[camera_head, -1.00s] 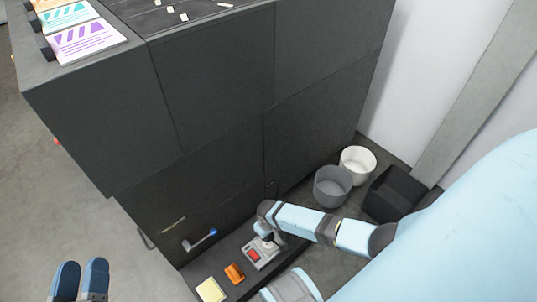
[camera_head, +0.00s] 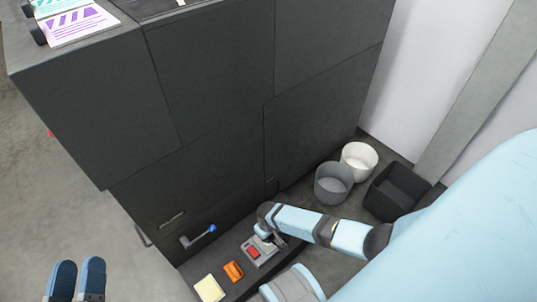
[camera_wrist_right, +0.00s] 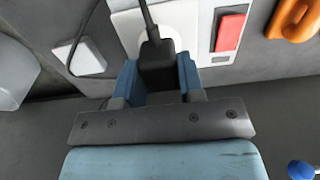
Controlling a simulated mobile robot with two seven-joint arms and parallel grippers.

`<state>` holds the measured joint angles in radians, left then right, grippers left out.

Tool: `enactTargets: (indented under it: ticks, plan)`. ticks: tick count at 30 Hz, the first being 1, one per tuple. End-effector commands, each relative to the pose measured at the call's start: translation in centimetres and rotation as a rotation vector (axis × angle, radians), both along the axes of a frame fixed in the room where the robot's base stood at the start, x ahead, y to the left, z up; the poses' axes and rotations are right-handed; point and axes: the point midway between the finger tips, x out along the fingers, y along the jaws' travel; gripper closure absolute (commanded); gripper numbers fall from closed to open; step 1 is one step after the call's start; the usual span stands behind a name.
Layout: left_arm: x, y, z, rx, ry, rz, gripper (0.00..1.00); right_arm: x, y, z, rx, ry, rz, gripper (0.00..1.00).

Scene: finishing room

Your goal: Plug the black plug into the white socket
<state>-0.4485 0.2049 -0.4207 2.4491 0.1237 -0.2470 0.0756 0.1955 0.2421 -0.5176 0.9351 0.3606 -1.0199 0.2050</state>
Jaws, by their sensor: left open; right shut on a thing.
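In the right wrist view, the black plug (camera_wrist_right: 157,60) sits between the two blue fingers of my right gripper (camera_wrist_right: 160,82), which is shut on it. Its black cable runs upward. The white socket (camera_wrist_right: 183,27) is right behind the plug, partly hidden by it. I cannot tell whether the plug touches the socket or is in it. In the head view my right gripper (camera_head: 265,238) is low over the grey unit with a red switch (camera_head: 254,252), and hides the plug and socket. My left gripper (camera_head: 77,281) is open and empty at the bottom left.
A dark cabinet (camera_head: 210,120) rises behind the low ledge. An orange object (camera_head: 233,271) and a cream pad (camera_head: 209,288) lie beside the unit. A blue-tipped lever (camera_head: 198,237) sticks out nearby. Grey (camera_head: 333,186), white (camera_head: 359,160) and black (camera_head: 395,193) bins stand at right.

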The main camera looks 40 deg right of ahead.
Motion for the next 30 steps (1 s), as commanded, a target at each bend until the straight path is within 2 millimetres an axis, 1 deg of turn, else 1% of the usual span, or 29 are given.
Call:
enactTargets:
  ticks: [1,8,18,30]
  plan:
    - [0.1,-0.3,-1.4,0.009,0.02,-0.002,0.57,0.0,0.0,-0.3,0.0,0.0,0.0,0.97]
    - [0.1,-0.3,-1.6,0.008,0.021,-0.002,0.57,0.0,0.0,-0.5,0.0,0.0,0.0,0.97]
    - [0.1,-0.4,-2.0,0.007,0.022,-0.003,0.57,0.0,0.0,-1.3,0.0,0.001,-0.001,0.97]
    - [0.0,-0.4,-2.0,0.005,0.025,-0.004,0.57,0.0,0.0,-1.3,0.0,0.0,0.0,0.97]
